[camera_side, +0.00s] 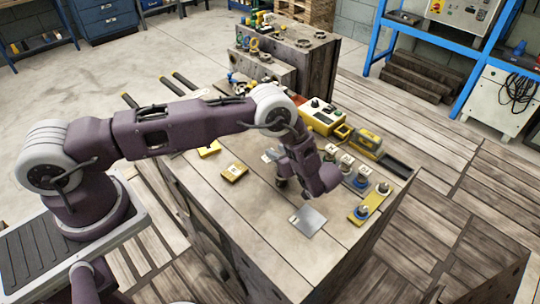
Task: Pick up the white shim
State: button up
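A flat pale grey-white plate (311,222), which looks like the white shim, lies on the wooden bench top (262,226) near its front edge. A small light mark or notch shows at its left corner. My gripper (294,190) hangs at the end of my purple arm, above the bench and a little behind and left of the plate. It appears apart from the plate. The fingers are small and dark in this view, so their opening is unclear. Another small pale piece (269,156) shows behind my wrist, partly hidden.
A yellow strip with blue-based knobs (372,203) and several similar pieces stand to the right. A yellow-and-white control box (322,117) and a yellow tool (368,139) lie behind. Bench top left of the plate is clear.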

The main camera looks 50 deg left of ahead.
jog(key=x, duration=0.4)
jog(key=shift+w+f, duration=0.3)
grip_shut()
